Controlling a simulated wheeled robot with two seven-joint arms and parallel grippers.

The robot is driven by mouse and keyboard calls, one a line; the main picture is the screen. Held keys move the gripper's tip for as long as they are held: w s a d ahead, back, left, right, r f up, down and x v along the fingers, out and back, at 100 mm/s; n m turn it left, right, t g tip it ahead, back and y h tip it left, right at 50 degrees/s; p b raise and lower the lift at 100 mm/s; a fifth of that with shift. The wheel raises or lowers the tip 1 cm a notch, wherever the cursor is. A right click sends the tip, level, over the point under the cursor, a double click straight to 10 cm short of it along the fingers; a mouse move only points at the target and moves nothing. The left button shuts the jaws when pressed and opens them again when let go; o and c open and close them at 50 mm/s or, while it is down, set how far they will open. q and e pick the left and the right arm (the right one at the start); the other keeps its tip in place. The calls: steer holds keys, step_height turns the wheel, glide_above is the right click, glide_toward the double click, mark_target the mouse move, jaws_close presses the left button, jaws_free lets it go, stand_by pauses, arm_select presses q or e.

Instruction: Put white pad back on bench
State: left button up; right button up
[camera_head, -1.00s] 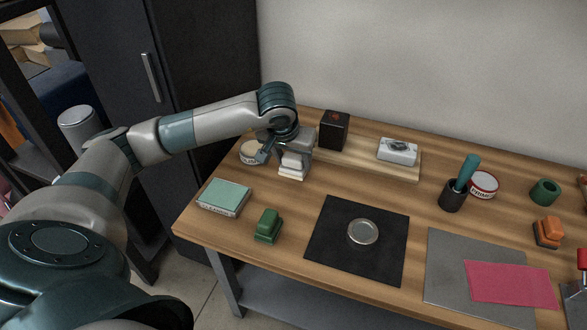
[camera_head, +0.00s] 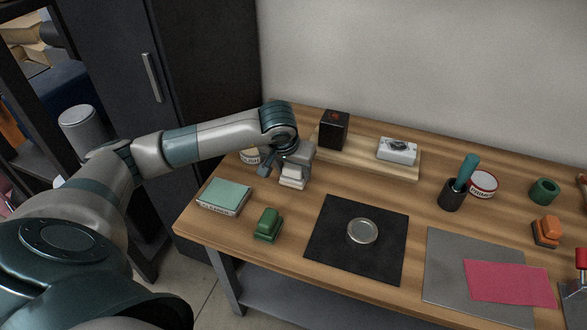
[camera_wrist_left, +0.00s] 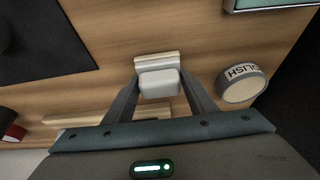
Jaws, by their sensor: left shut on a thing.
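The white pad (camera_head: 292,181) is at the back left of the wooden bench (camera_head: 330,276), left of the low wooden board. My left gripper (camera_head: 288,168) is shut on it from above. In the left wrist view the white pad (camera_wrist_left: 157,59) shows a pale block with a rounded top, between my two left fingers (camera_wrist_left: 160,92). It is at or very close to the bench top; I cannot tell whether it touches. My right gripper is not in view.
A polish tin (camera_wrist_left: 240,84) stands close beside the left gripper. A teal box (camera_head: 223,197) and green pad (camera_head: 267,225) are nearer the front. Bare wood lies between them and the black mat (camera_head: 330,235).

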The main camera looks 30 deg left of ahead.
arm_select(q)
steer(key=shift+f, duration=0.15)
steer(key=o, duration=1)
steer(key=shift+o, duration=0.2)
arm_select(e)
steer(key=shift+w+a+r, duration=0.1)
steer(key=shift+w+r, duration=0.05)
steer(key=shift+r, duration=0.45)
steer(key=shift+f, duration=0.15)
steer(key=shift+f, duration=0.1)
arm_select(q)
steer(key=shift+v, duration=1.1)
steer(key=a+v, duration=0.1)
steer(key=v, duration=0.9)
steer(key=shift+d, duration=0.55)
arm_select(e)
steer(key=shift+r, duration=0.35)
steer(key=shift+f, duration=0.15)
